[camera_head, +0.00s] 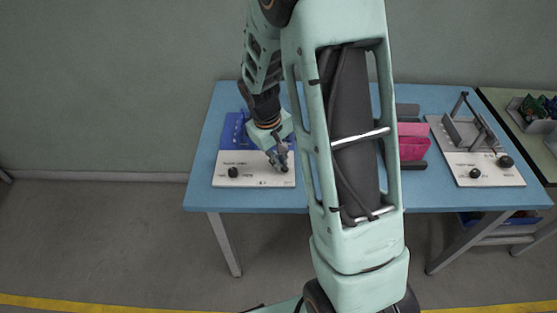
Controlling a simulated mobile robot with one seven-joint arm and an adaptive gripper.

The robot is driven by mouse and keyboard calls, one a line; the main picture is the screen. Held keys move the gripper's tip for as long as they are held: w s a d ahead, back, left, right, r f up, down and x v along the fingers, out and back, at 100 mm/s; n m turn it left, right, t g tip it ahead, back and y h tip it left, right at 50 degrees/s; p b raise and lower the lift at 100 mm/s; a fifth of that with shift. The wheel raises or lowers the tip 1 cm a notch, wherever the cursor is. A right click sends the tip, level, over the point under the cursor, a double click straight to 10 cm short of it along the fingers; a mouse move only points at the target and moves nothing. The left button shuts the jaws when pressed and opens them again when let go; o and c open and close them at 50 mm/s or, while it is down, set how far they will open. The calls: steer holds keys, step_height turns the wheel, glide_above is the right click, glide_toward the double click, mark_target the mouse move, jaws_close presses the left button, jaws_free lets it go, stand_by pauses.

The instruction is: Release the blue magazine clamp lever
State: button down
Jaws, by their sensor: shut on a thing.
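The blue magazine fixture (234,130) stands at the left of the blue table, with a white base plate (222,180) at its front. A black knob (233,172) shows at the front left of the plate. My gripper (279,162) points down over the right part of this plate. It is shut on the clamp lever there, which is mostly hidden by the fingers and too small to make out. My wrist also covers part of the blue fixture.
My arm blocks the middle of the blue table (200,165). Pink parts (412,148) sit in a dark holder right of it. A grey fixture (465,130) with black knobs stands farther right. A green table (520,138) with bins adjoins at the right.

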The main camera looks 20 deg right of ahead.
steer(key=shift+s+f, duration=0.15)
steer(key=shift+s, duration=0.1)
steer(key=c, duration=2.1)
jaws_free()
steer(key=shift+w, duration=0.1)
step_height(320, 180, up, 12)
steer(key=a, duration=0.2)
steer(key=shift+s, duration=0.4)
